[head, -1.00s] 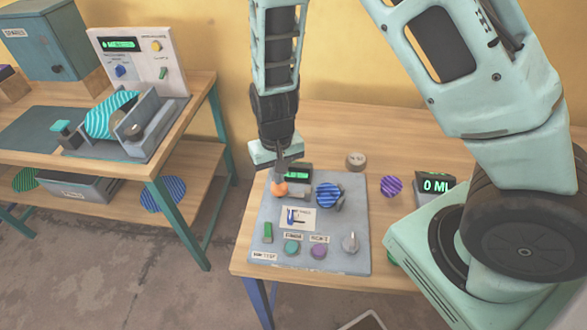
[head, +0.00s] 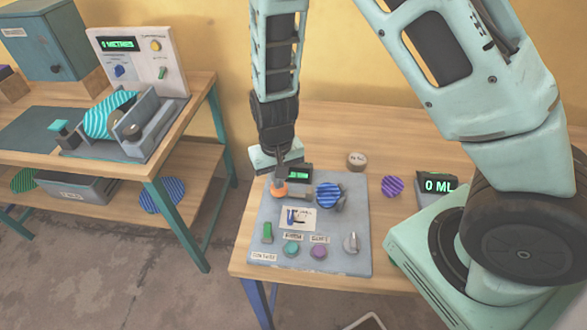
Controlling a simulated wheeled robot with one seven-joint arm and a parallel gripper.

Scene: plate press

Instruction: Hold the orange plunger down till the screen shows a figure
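The orange plunger (head: 278,190) stands at the upper left of a grey panel (head: 335,262) on the wooden table. My gripper (head: 279,180) points down right over the plunger, and its tips seem to touch the plunger's top. From this angle I cannot tell whether the fingers are apart or together. A small dark screen (head: 299,174) with green lit characters stands just behind the plunger, partly hidden by my gripper. Its text is too small to read.
The panel also bears a blue striped disc (head: 328,196), a green switch (head: 267,232), teal (head: 291,249) and purple (head: 319,251) buttons and a grey knob (head: 351,243). A purple striped disc (head: 392,186) and a screen reading "0 ML" (head: 438,187) are to the right. Another bench (head: 150,165) stands left.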

